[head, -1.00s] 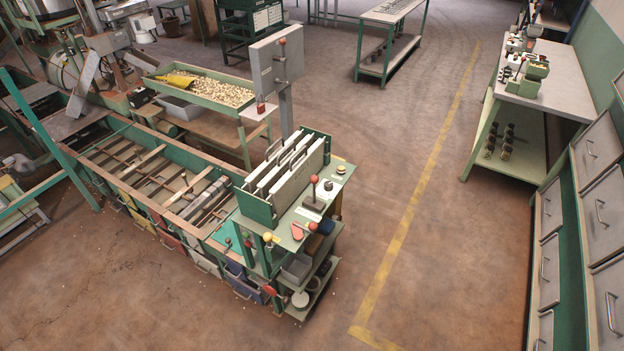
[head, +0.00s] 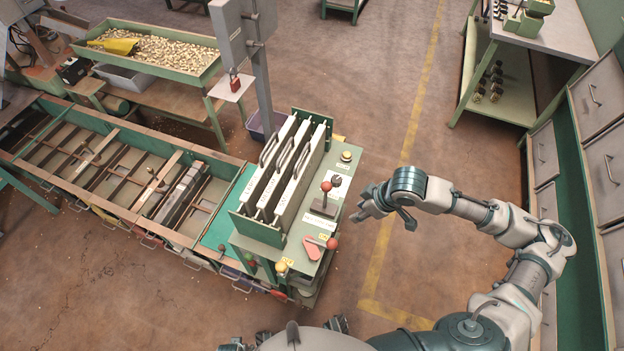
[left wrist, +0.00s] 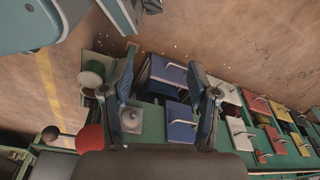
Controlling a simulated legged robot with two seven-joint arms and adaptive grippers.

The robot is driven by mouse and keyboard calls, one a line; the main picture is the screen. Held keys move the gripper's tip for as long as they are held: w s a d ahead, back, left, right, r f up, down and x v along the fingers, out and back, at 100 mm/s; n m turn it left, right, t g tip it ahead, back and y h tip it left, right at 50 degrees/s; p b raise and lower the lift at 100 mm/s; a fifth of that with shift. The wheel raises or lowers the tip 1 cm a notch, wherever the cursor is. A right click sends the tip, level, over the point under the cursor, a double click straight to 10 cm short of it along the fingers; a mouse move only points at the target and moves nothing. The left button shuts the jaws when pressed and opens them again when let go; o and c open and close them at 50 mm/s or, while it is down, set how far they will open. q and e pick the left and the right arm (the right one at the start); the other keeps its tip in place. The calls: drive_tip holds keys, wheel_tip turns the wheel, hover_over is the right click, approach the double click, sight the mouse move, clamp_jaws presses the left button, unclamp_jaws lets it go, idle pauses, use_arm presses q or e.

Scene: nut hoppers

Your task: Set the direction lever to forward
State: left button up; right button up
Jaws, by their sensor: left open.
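The control panel (head: 312,262) stands at the near end of the long green bench. An upright lever with a red ball knob (head: 326,187) rises from a dark base, with a white label beside it. A second red-knobbed lever (head: 332,243) lies low over a red plate nearer to me. The labels are too small to read, so I cannot tell which is the direction lever. My right gripper (head: 368,203) is right of the panel, fingers apart and empty. In the left wrist view, my left gripper (left wrist: 165,100) is open and empty; a red knob (left wrist: 90,138) shows beside it.
Tall grey plates with handles (head: 290,165) stand on the panel's left. A yellow knob (head: 282,267) is at its near edge. A grey box on a post (head: 262,85) rises behind. Coloured bins (left wrist: 182,132) hang below the bench. Floor right of the panel is open.

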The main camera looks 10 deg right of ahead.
sight(326, 192)
drive_tip(key=w+a, duration=0.7)
drive_tip(key=shift+w+a+f, duration=0.1)
drive_tip(key=shift+w+a, duration=0.15)
drive_tip(key=shift+a, duration=0.05)
drive_tip(key=shift+w+a+f+b, duration=0.15)
drive_tip(key=shift+w+a+b, duration=0.05)
drive_tip(key=shift+a, duration=0.25)
drive_tip(key=shift+w+a+f+b, duration=0.1)
drive_tip(key=shift+w+a+b, duration=0.1)
drive_tip(key=shift+a, duration=0.2)
drive_tip(key=shift+f, duration=0.2)
drive_tip(key=shift+d+f, duration=0.15)
drive_tip(key=shift+d, duration=0.4)
drive_tip(key=shift+w+d, duration=0.1)
drive_tip(key=shift+d, duration=0.3)
drive_tip(key=shift+c, duration=1.1)
drive_tip(key=c, duration=0.4)
drive_tip(key=shift+a, duration=0.25)
clamp_jaws()
drive_tip(key=shift+a, duration=0.4)
use_arm(q)
drive_tip(key=shift+w+d+r, duration=0.1)
drive_tip(key=shift+d+r, duration=0.05)
drive_tip(key=shift+r, duration=0.3)
drive_tip(key=shift+w+d+r, duration=0.1)
drive_tip(key=shift+d+r, duration=0.05)
drive_tip(key=shift+r, duration=0.3)
use_arm(e)
drive_tip(key=shift+d+r, duration=0.15)
drive_tip(key=shift+r, duration=0.05)
